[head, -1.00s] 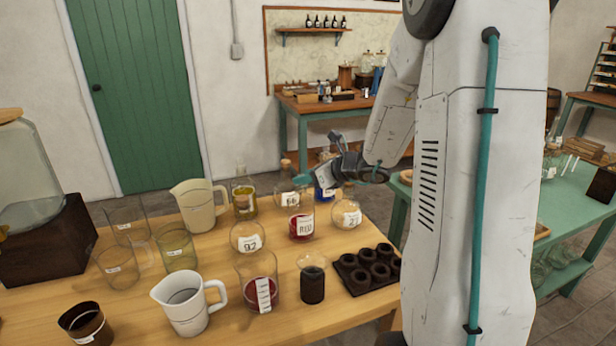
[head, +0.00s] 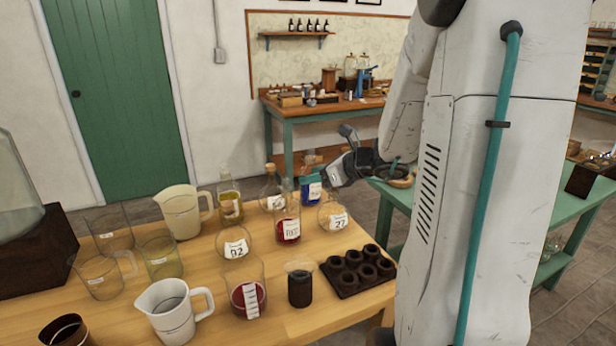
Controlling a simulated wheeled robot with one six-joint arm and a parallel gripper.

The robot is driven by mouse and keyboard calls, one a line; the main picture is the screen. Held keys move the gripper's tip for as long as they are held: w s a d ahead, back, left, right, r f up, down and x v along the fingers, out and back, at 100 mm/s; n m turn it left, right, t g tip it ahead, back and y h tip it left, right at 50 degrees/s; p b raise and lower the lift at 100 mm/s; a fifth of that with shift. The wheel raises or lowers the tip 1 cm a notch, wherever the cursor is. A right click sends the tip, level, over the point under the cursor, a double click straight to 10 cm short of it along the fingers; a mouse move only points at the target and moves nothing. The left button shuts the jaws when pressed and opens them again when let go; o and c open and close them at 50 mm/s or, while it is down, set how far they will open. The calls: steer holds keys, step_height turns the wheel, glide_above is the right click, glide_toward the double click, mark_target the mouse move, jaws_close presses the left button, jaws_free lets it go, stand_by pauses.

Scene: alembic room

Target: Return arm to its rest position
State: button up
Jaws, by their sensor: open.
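My gripper (head: 335,166) shows in the head view past the far right end of the wooden table, beside my arm's white link. It is open, and no object shows between its fingers. It appears just above and behind the blue container (head: 311,187) with a white label; whether it touches it I cannot tell. My upright white arm column hides part of the room on the right.
The wooden table (head: 295,325) holds several labelled glass vessels, a white jug (head: 176,312), a cream jug (head: 184,212) and a dark holed block (head: 357,271). A green table (head: 567,211) stands right. A workbench (head: 330,109) stands at the back wall. Floor is clear before the green door (head: 115,90).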

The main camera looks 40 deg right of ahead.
stand_by(0.5)
steer(key=s+a+n+g+y, duration=0.3)
steer(key=s+a+n+g, duration=0.5)
steer(key=s+a+n, duration=0.5)
steer(key=s+a+r+n+g+h, duration=0.1)
steer(key=s+a+r+n+h, duration=0.1)
steer(key=s+n, duration=0.4)
steer(key=s+a+r+n+g+h, duration=0.1)
steer(key=s+a+n+h, duration=0.4)
steer(key=n, duration=0.8)
steer(key=shift+s+a+r+g, duration=0.4)
steer(key=shift+s+a+r, duration=0.35)
steer(key=shift+s+a, duration=0.3)
